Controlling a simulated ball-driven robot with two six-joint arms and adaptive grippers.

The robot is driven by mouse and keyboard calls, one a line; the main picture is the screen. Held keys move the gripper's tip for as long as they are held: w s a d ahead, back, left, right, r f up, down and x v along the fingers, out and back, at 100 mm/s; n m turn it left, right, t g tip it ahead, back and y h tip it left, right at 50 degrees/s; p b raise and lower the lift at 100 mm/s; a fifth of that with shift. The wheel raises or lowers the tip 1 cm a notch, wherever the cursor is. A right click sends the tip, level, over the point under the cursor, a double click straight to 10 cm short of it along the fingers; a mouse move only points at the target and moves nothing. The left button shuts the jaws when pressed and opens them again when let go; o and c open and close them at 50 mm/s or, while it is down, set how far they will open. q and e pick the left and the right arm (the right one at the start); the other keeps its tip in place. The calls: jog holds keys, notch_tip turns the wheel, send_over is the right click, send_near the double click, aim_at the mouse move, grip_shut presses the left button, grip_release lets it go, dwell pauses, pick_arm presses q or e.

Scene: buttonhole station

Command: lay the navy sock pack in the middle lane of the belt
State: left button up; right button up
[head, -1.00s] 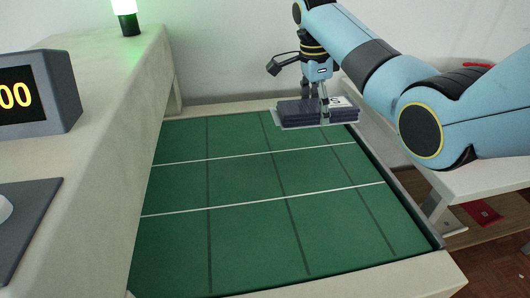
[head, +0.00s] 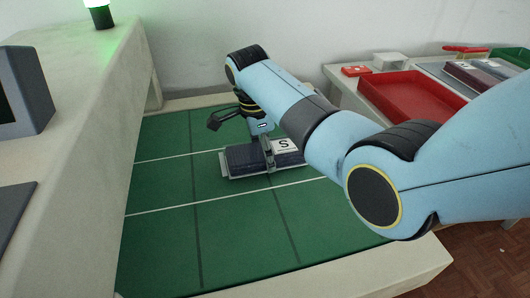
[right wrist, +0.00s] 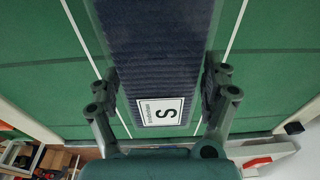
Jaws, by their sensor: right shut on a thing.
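The navy sock pack (head: 243,158) is a flat, dark ribbed bundle with a pale edge and a white label marked S. My right gripper (head: 268,158) is shut on it from above, near the label. In the right wrist view the pack (right wrist: 155,50) lies between the two fingers (right wrist: 160,95). The green belt (head: 160,240) has two white lines bounding its middle lane. The pack is over the middle lane, with a white line on each side in the wrist view. I cannot tell whether it touches the belt. My left gripper is not in view.
A red tray (head: 410,96) stands on the side table at right, with other packs (head: 480,72) beyond it. A pale counter (head: 85,140) with a dark display box (head: 30,92) and green lamp (head: 100,15) borders the belt at left. The near belt is clear.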

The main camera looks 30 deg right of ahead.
aim_at(258, 151)
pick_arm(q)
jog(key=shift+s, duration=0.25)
pick_arm(e)
jog(key=shift+f, duration=0.15)
jog(key=shift+f, duration=0.2)
jog(key=o, duration=1.2)
jog(key=shift+c, duration=0.2)
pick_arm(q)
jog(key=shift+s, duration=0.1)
pick_arm(e)
jog(key=shift+r, duration=0.1)
pick_arm(q)
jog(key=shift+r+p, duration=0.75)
jog(key=shift+p, duration=0.1)
pick_arm(e)
notch_tip(258, 151, up, 12)
jog(key=a, duration=0.2)
